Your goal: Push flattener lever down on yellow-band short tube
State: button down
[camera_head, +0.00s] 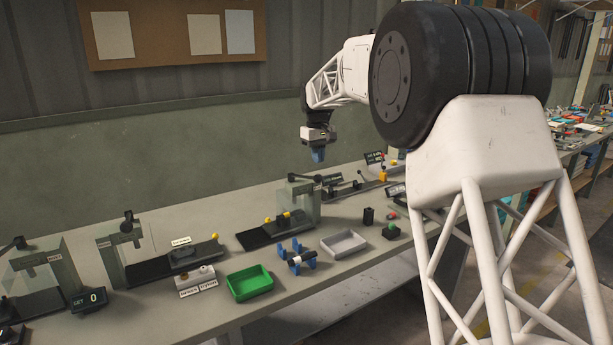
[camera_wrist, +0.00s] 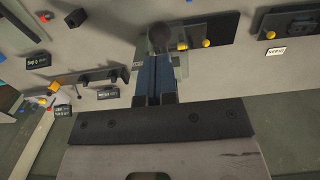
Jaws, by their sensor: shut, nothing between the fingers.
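My gripper (camera_head: 318,156) is shut and empty, pointing down above the bench near a grey press-like station (camera_head: 301,200). A black lever (camera_head: 303,178) lies across the top of that station, below and left of my fingers. In the wrist view my blue fingers (camera_wrist: 160,58) are together, and a dark round knob (camera_wrist: 158,37) shows just beyond their tips. Contact cannot be told. A dark plate with yellow knobs (camera_head: 268,231) extends from the station. A tube with a yellow band cannot be made out; the station's inside is partly hidden.
A green tray (camera_head: 249,283), a grey tray (camera_head: 344,243) and a dark tube on blue supports (camera_head: 300,257) stand along the bench front. Similar stations (camera_head: 124,242) stand to the left. Small blocks (camera_head: 391,230) and signs lie to the right. Air above the bench is clear.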

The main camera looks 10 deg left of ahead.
jog(key=shift+r, duration=1.7)
jog(key=s+d+r+m+t, duration=0.1)
jog(key=s+d+r+m, duration=0.1)
jog(key=s+d, duration=1.1)
jog(key=s+d+r+m, duration=0.3)
jog(key=s+d, duration=1)
jog(key=s, duration=0.1)
jog(key=s+d+f+m, duration=0.1)
jog(key=s+d+f, duration=0.3)
jog(key=s, duration=0.6)
jog(key=s+d+f+m+t, duration=0.1)
jog(key=s+d+f, duration=0.3)
jog(key=s, duration=0.7)
jog(key=s+d+f+m, duration=0.2)
jog(key=s+d+f, duration=0.2)
jog(key=s, duration=0.6)
notch_tip(320, 180, down, 3)
jog(key=shift+s+d+r+t, duration=0.15)
jog(key=shift+s+r+t, duration=0.05)
jog(key=shift+s+t, duration=0.2)
